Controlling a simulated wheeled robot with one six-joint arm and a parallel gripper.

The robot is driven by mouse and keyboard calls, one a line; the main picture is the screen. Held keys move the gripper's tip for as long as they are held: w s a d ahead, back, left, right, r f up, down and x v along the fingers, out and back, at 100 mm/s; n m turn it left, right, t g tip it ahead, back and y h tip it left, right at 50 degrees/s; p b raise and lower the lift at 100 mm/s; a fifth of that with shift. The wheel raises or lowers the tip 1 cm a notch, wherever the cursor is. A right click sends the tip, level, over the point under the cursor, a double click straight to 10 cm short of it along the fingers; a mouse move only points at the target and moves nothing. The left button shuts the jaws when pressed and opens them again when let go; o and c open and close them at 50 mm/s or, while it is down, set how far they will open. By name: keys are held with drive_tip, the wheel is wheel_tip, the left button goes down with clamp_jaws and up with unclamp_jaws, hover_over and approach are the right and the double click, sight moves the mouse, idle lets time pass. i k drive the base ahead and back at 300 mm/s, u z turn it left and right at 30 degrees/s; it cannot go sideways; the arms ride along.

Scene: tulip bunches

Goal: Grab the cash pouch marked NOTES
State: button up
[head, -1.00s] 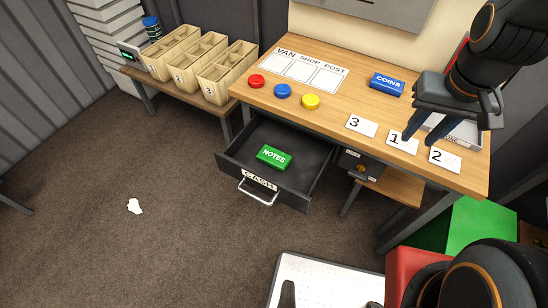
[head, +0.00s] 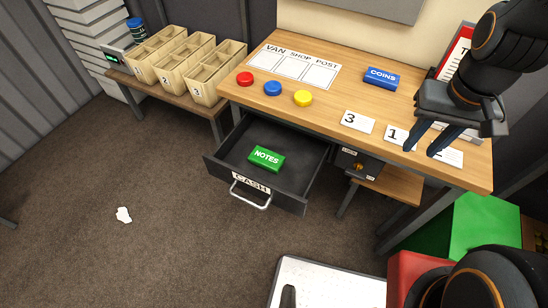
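The green pouch marked NOTES (head: 266,159) lies flat inside the open CASH drawer (head: 308,196), near the middle of its floor. The drawer is pulled out from under the wooden desk, with its metal handle (head: 250,196) at the front. My gripper (head: 421,148) is over the right part of the desk, above the number cards, well to the right of the pouch. Its two dark fingers point down and stand apart with nothing between them. A blue pouch marked COINS (head: 381,78) lies on the desk top.
Red (head: 245,79), blue (head: 272,88) and yellow (head: 303,98) discs lie near the desk's left front edge. Cards 3 (head: 357,121) and 1 (head: 394,133) lie at the right. Wooden crates (head: 203,85) stand on a low bench at left. The floor before the drawer is mostly clear.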

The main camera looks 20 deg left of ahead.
sight(268, 160)
drive_tip(key=z, duration=1.8)
drive_tip(key=k, duration=1.25)
drive_tip(key=u, duration=1.95)
drive_tip(key=i, duration=0.5)
drive_tip(key=u, duration=0.05)
